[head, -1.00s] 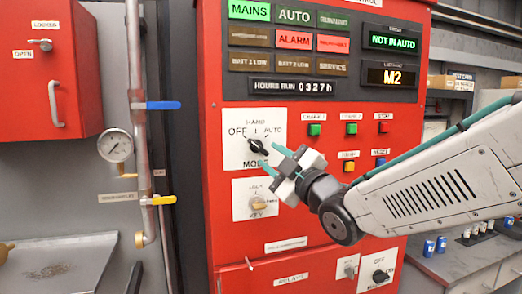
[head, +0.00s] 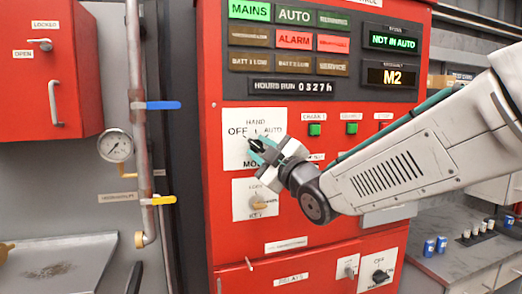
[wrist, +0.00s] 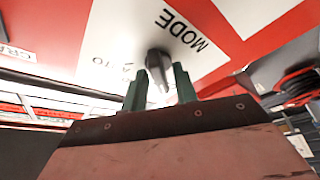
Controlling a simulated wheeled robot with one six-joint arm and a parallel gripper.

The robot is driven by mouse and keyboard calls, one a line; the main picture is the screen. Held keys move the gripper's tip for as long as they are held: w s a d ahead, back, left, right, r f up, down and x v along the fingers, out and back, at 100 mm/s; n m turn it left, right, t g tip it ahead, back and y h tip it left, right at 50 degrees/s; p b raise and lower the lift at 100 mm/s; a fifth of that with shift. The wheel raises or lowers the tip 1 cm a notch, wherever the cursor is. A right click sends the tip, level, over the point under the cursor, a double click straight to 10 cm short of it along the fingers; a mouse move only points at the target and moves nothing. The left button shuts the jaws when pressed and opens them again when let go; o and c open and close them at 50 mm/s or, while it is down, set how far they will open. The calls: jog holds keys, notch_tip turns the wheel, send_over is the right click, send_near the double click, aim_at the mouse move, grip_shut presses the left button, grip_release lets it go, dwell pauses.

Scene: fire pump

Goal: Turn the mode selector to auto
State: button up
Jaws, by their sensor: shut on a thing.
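The mode selector is a black knob (head: 257,144) on a white plate (head: 236,122) marked OFF, HAND, AUTO and MODE, on the red panel. My gripper (head: 262,152) is at the knob, its green fingers on either side of it and shut on it. In the wrist view the knob (wrist: 158,62) shows between the two green fingertips (wrist: 161,82). The fingers partly cover the knob in the head view, so I cannot tell its exact pointing. The display (head: 393,42) reads NOT IN AUTO.
A yellowish key switch (head: 258,202) sits just below my gripper. Green push buttons (head: 314,129) are to the right, partly behind my arm. A pipe with a blue lever (head: 162,105) and a gauge (head: 115,146) stand left of the panel.

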jog(key=shift+m, duration=0.3)
jog(key=m+t+h, duration=0.1)
jog(key=m, duration=0.2)
jog(key=m+t+h, duration=0.1)
jog(key=m, duration=0.2)
jog(key=shift+a+t, duration=0.1)
jog(key=shift+t, duration=0.2)
jog(key=m+t+h, duration=0.1)
jog(key=m+h, duration=0.1)
jog(key=m, duration=0.2)
jog(key=m+t+h, duration=0.1)
jog(key=m, duration=0.3)
jog(key=shift+a+h, duration=0.1)
jog(key=shift+h, duration=0.3)
jog(key=m+h, duration=0.1)
jog(key=m, duration=0.2)
jog(key=m+h, duration=0.2)
jog(key=m, duration=0.1)
jog(key=shift+m+h, duration=0.3)
jog(key=m+h, duration=0.1)
jog(key=m, duration=0.2)
jog(key=m+h, duration=0.1)
jog(key=m, duration=0.2)
jog(key=shift+g+h, duration=0.3)
jog(key=shift+g, duration=0.1)
jog(key=shift+m, duration=0.4)
jog(key=o, duration=0.6)
